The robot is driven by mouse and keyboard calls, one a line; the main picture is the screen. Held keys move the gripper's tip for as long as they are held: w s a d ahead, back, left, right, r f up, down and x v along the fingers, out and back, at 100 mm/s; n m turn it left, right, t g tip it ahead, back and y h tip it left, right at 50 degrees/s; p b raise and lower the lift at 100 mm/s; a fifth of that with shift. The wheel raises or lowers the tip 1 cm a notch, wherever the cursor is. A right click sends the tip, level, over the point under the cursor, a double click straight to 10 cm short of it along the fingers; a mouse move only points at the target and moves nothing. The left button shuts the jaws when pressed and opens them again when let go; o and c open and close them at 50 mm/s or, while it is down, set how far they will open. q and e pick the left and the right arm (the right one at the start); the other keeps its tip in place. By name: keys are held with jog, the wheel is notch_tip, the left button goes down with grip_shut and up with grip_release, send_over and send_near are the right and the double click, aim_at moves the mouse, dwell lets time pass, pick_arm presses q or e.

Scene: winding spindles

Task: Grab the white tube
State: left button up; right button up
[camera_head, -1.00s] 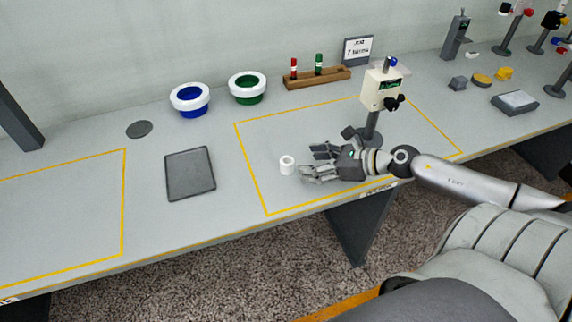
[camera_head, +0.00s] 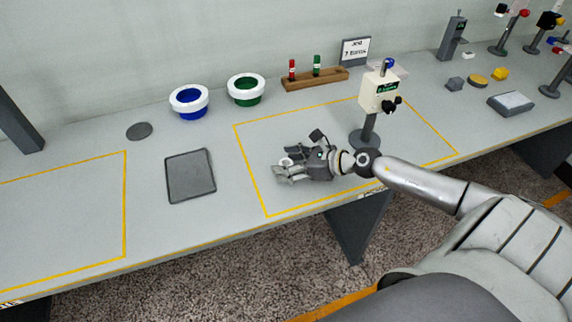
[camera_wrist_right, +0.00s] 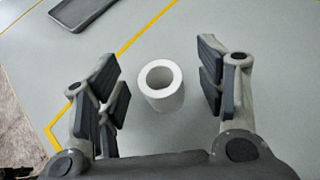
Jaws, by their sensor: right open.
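The white tube (camera_wrist_right: 162,92) stands upright on the table, its round opening facing up, in the right wrist view. It is between the two spread fingers of my right gripper (camera_wrist_right: 158,95), with a gap on each side. In the head view the tube (camera_head: 286,161) is mostly hidden by the fingers. My right gripper (camera_head: 286,166) is open and low over the table there, with its fingers around the tube. My left gripper is not in view.
A grey tray (camera_head: 190,176) lies to the left. A spindle machine on a stand (camera_head: 368,132) is close to my right wrist. Blue (camera_head: 189,101) and green (camera_head: 246,89) white-rimmed bowls and a wooden rack (camera_head: 315,80) stand behind.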

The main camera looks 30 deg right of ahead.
jog(key=shift+w+a+f, duration=0.15)
jog(key=shift+w+a, duration=0.05)
jog(key=shift+w, duration=0.05)
jog(key=c, duration=0.9)
